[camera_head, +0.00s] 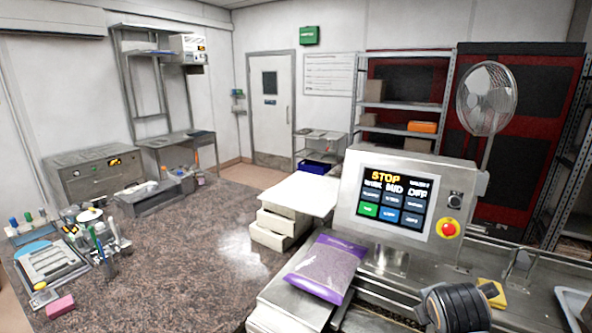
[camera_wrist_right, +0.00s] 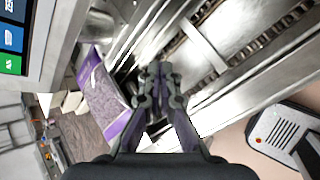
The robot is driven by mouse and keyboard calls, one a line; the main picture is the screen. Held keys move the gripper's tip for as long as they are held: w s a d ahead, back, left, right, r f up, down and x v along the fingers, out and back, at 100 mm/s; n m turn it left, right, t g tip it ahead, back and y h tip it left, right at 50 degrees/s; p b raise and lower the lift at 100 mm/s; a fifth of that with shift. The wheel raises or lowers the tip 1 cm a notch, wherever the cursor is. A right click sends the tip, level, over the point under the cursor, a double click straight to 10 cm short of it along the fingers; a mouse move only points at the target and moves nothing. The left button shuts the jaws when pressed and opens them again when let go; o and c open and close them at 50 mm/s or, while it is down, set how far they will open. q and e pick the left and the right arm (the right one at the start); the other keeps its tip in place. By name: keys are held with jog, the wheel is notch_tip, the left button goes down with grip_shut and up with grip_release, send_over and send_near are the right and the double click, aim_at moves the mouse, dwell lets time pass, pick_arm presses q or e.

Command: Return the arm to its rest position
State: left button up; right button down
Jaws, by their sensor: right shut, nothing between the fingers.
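My right gripper (camera_wrist_right: 158,78) shows in the right wrist view with its fingers together and nothing between them. It hangs over the metal machine, with a chain track (camera_wrist_right: 262,58) beyond it. A dark rounded part of my right arm shows at the bottom right of the head view. My left gripper is in neither view. A purple-edged bag (camera_head: 325,268) of small grains lies on the steel surface in front of the control panel (camera_head: 395,200). The bag also shows left of the gripper in the wrist view (camera_wrist_right: 108,105), apart from the fingers.
The panel has a lit screen and a red stop button (camera_head: 447,229). Pale stacked blocks (camera_head: 275,232) stand left of the bag. The speckled counter (camera_head: 185,270) is largely clear in its middle, with tools and bottles along its left side. A fan (camera_head: 487,98) stands behind the panel.

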jog(key=s+a+f+m, duration=0.1)
jog(key=s+f+m, duration=0.2)
jog(key=f, duration=0.1)
jog(key=s+a+f+m+g+y, duration=0.1)
jog(key=s+f+m, duration=0.2)
jog(key=f, duration=0.1)
jog(key=s+a+f+m+g+y, duration=0.1)
jog(key=s+f+m, duration=0.2)
jog(key=shift+s+a+f+m, duration=0.25)
jog(key=shift+a+f+m, duration=0.05)
jog(key=shift+a+f, duration=0.1)
jog(key=s+a+f+m+g+y, duration=0.1)
jog(key=s+a+f+m+g, duration=0.15)
jog(key=s+f+m, duration=0.5)
jog(key=s+d+f+m+b, duration=0.1)
jog(key=s+f+b, duration=0.2)
jog(key=f, duration=1.4)
jog(key=s+d+f+m+b, duration=0.1)
jog(key=s+d+f+b, duration=0.15)
jog(key=f, duration=1.45)
jog(key=s+f+g+b, duration=0.2)
jog(key=s+f+b, duration=0.2)
jog(key=s+f, duration=1.3)
jog(key=shift+s+f, duration=0.3)
jog(key=shift+f, duration=0.05)
